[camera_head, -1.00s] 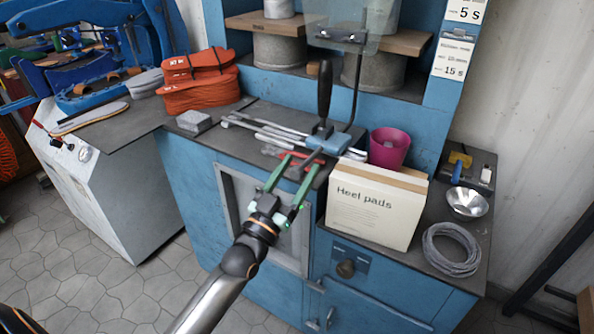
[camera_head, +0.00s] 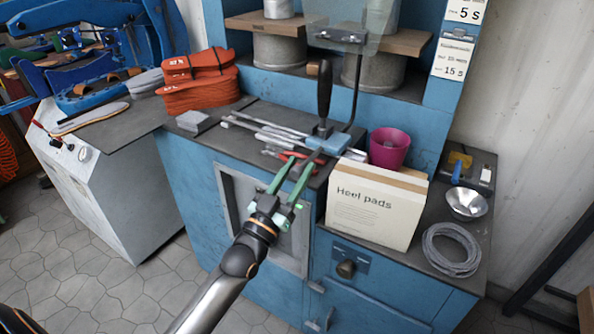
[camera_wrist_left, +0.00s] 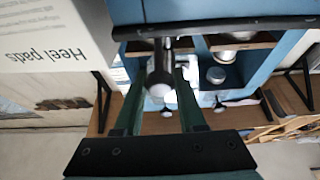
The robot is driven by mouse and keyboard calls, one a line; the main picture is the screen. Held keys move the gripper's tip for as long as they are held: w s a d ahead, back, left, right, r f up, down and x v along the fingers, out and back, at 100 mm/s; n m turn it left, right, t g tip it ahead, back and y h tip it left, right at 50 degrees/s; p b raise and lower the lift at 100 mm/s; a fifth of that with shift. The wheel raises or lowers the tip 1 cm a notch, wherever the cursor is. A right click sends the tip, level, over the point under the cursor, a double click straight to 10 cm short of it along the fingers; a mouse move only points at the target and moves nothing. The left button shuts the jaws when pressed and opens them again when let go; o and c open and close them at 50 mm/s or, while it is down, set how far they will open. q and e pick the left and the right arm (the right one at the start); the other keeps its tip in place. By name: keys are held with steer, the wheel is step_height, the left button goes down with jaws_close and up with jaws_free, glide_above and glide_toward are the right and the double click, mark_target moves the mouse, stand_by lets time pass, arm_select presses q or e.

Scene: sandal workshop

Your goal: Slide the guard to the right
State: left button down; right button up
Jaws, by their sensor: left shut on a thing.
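The guard (camera_head: 343,30) is a clear panel at the top of the blue station. It hangs on a black bent rod that runs down to a blue block (camera_head: 328,144) on the dark worktop, where an upright black handle (camera_head: 324,90) also stands. My left gripper (camera_head: 305,162) reaches in from the front, its green fingers at the worktop's front edge by the blue block. In the left wrist view its fingers (camera_wrist_left: 155,95) flank a dark post with a rounded grey end (camera_wrist_left: 160,75). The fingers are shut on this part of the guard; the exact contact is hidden. My right gripper is not in view.
A box marked Heel pads (camera_head: 370,208) stands close to the right of the fingers, with a magenta cup (camera_head: 389,148) behind it. Metal rods (camera_head: 262,128) lie left of the blue block. A steel bowl (camera_head: 467,203) and a grey coil (camera_head: 452,248) are farther right.

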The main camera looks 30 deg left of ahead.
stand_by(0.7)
arm_select(q)
steer(key=d, duration=0.2)
steer(key=d+p, duration=0.1)
steer(key=d, duration=0.1)
steer(key=shift+s+d+f, duration=0.1)
steer(key=shift+s+d, duration=0.1)
steer(key=shift+d, duration=0.15)
steer(key=c, duration=0.6)
jaws_free()
steer(key=shift+o, duration=0.4)
steer(key=v, duration=1.2)
steer(key=shift+s+p, duration=0.3)
steer(key=shift+p, duration=0.05)
